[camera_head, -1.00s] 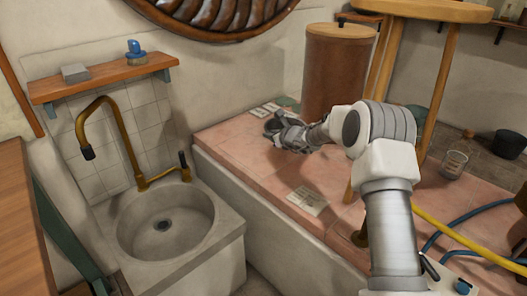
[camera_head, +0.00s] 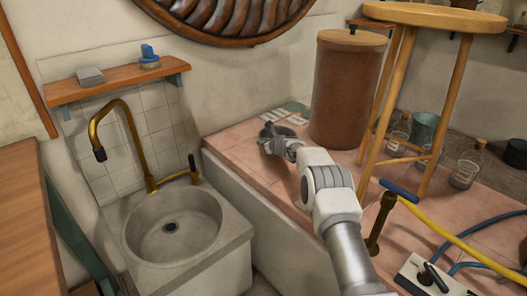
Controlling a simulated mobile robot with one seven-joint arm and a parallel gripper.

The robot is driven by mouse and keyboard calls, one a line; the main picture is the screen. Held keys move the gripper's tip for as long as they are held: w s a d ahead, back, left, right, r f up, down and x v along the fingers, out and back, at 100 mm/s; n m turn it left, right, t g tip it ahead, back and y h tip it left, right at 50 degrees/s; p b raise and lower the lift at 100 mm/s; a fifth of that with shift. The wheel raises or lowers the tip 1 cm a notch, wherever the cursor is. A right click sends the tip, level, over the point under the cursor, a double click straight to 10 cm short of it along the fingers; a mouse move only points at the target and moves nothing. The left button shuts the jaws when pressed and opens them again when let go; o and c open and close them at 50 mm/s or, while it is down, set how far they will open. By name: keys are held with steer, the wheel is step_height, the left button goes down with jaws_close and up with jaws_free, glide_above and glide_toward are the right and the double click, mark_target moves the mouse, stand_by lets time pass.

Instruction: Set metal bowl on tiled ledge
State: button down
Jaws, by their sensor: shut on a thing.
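The tiled ledge (camera_head: 235,152) is a broad pink-tiled surface to the right of the sink. My gripper (camera_head: 275,143) is low over the ledge's back left part, near its left edge. It is shut on a small dark grey metal thing, which looks like the metal bowl (camera_head: 267,133). The gripper and wrist cover part of it, and its outline is hard to make out. I cannot tell whether it touches the tiles or is held just above them.
A brown cylinder (camera_head: 346,95) with a wooden lid and a wooden stool (camera_head: 437,18) stand on the ledge. Glass bottles (camera_head: 466,170), a teal pot (camera_head: 424,130) and flat cards (camera_head: 288,116) are there too. The stone sink (camera_head: 172,225) is left. Front tiles are partly clear.

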steer(key=shift+f+b, duration=0.9)
steer(key=shift+f, duration=1.05)
steer(key=shift+f, duration=0.1)
steer(key=c, duration=0.9)
jaws_free()
steer(key=shift+o, duration=0.2)
